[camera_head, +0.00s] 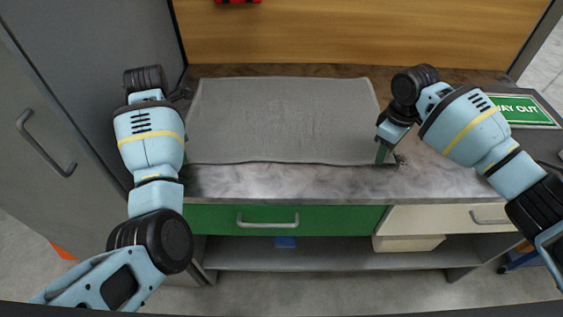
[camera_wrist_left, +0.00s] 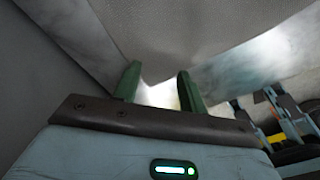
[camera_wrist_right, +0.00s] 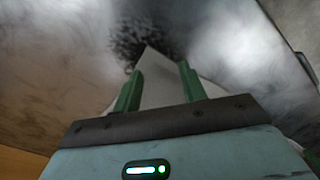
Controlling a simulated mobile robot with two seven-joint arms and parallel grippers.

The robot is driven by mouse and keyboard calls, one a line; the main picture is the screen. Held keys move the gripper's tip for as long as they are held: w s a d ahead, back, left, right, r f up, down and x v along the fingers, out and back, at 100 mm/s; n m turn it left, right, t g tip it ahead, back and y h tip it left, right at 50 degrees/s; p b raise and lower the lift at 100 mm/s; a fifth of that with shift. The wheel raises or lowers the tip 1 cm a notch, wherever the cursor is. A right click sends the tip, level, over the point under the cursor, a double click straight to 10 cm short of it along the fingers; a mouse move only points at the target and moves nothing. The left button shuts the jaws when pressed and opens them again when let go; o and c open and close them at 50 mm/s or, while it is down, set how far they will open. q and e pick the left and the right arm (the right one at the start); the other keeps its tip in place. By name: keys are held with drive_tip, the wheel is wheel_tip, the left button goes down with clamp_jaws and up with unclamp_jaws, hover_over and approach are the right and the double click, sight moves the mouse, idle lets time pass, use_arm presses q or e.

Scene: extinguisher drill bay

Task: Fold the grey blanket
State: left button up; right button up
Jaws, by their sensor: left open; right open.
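The grey blanket (camera_head: 285,120) lies spread flat on the worktop, its near edge slightly wavy. My right gripper (camera_head: 384,152) is at its near right corner, fingers pointing down. In the right wrist view, the open green fingers (camera_wrist_right: 159,72) stand on either side of a blanket corner (camera_wrist_right: 160,92). My left gripper is mostly hidden behind my left arm in the head view, by the near left corner. In the left wrist view, its open fingers (camera_wrist_left: 159,76) stand around a blanket corner (camera_wrist_left: 155,70). Whether either touches the cloth is unclear.
The stained worktop (camera_head: 300,182) has a bare strip in front of the blanket. A green exit sign (camera_head: 522,110) lies at the right. A grey cabinet (camera_head: 75,110) stands at the left. Below are a green drawer (camera_head: 340,218) and a pale drawer (camera_head: 430,219).

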use_arm(q)
drive_tip(key=shift+f, duration=0.25)
use_arm(e)
drive_tip(key=shift+f, duration=0.3)
use_arm(q)
drive_tip(key=shift+s+f, duration=0.1)
drive_tip(key=shift+s, duration=0.05)
clamp_jaws()
use_arm(e)
drive_tip(key=shift+s+f, duration=0.1)
drive_tip(key=shift+s, duration=0.05)
clamp_jaws()
